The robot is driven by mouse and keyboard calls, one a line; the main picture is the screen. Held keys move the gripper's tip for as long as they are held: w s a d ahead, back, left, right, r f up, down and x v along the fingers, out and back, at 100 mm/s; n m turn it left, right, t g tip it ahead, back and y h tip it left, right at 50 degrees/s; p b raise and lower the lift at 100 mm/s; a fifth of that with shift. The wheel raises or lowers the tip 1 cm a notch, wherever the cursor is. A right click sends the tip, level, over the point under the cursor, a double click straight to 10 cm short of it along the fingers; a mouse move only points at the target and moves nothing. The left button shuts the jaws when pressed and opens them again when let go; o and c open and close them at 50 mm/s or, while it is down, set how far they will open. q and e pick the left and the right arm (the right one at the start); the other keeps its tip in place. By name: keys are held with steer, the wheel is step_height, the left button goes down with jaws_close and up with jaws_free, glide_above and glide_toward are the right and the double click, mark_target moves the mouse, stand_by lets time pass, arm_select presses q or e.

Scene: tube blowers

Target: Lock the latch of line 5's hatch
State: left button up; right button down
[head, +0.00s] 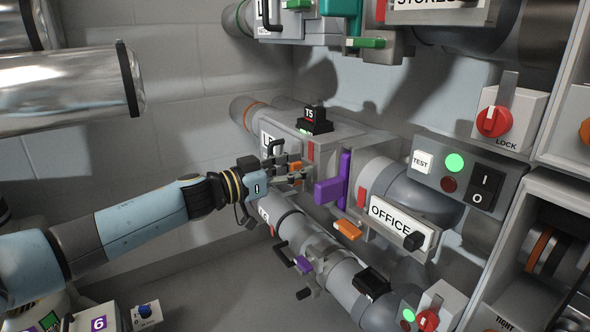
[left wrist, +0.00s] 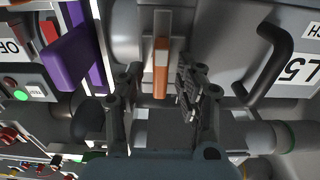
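Line 5's hatch shows a partly hidden "L5" label, whose text is fully readable in the left wrist view (left wrist: 300,70). Beside it is the hatch's black handle (left wrist: 268,60). The latch (left wrist: 161,65) is a narrow bar with an orange face, standing lengthwise in the left wrist view. My left gripper (head: 292,174) is at the hatch in the head view, covering part of it. In the left wrist view its two dark fingers are apart, one on each side of the latch. Contact cannot be told. My right gripper is not in view.
A purple lever (head: 328,190) sticks out just right of the gripper. A T5 block (head: 315,122) stands above. The OFFICE pipe (head: 405,226) and its switch panel (head: 470,180) lie right.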

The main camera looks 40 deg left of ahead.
arm_select(q)
jaws_close()
